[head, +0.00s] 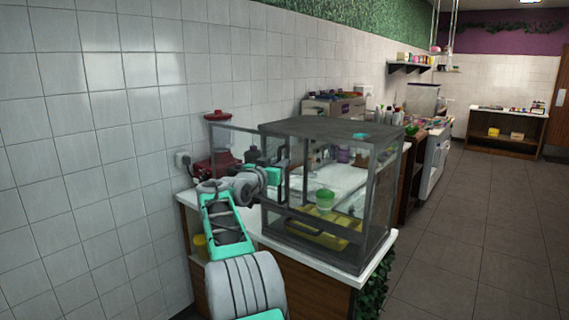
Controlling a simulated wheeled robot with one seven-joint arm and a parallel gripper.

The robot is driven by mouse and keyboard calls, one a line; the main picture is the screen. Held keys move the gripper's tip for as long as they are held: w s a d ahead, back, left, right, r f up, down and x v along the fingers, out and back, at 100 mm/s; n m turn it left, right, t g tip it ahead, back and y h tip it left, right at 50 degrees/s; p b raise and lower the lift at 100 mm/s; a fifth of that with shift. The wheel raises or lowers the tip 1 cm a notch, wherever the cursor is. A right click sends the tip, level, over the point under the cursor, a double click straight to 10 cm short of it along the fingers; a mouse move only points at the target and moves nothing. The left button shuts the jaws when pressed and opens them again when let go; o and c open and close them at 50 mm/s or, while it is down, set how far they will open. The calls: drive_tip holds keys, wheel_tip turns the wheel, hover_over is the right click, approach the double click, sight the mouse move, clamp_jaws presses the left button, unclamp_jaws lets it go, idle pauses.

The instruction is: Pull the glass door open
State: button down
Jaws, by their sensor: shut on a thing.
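The glass door (236,141) is a clear panel with a thin dark frame. It stands out to the left of the grey-framed glass display case (383,205), so it looks at least partly open. My gripper (277,173) is at the case's left side, by the door and a dark upright handle (284,186). It is shut on what appears to be this handle; the fingertips are small and the exact contact is hard to see. Inside the case a green cup (325,201) stands by a yellow tray (318,241).
The case stands on a white counter (334,277) against a tiled wall. The floor on the right is clear.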

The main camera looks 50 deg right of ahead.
drive_tip(key=shift+w+f, duration=0.1)
drive_tip(key=c, duration=1.5)
unclamp_jaws()
drive_tip(key=shift+o, duration=0.2)
drive_tip(key=b+v, duration=0.2)
drive_tip(key=v, duration=0.5)
drive_tip(key=shift+a, duration=0.35)
drive_tip(key=s+a+f+n+t+y+p, duration=0.15)
drive_tip(key=a+f+n+y, duration=0.3)
drive_tip(key=a, duration=0.75)
drive_tip(key=a+f+n+t+y+p, duration=0.2)
drive_tip(key=a+f+n+y+p, duration=0.3)
drive_tip(key=a, duration=0.6)
drive_tip(key=s+a+f+n+g+y, duration=0.2)
drive_tip(key=s+a+f+y, duration=0.2)
drive_tip(key=s+a, duration=0.7)
drive_tip(key=s+a+f+n+g+y+p, duration=0.1)
drive_tip(key=s+a+f+n+g+y, duration=0.2)
drive_tip(key=s+a+f, duration=0.5)
drive_tip(key=s+a, duration=0.3)
drive_tip(key=shift+s+a+y, duration=0.35)
drive_tip(key=shift+s+a, duration=0.05)
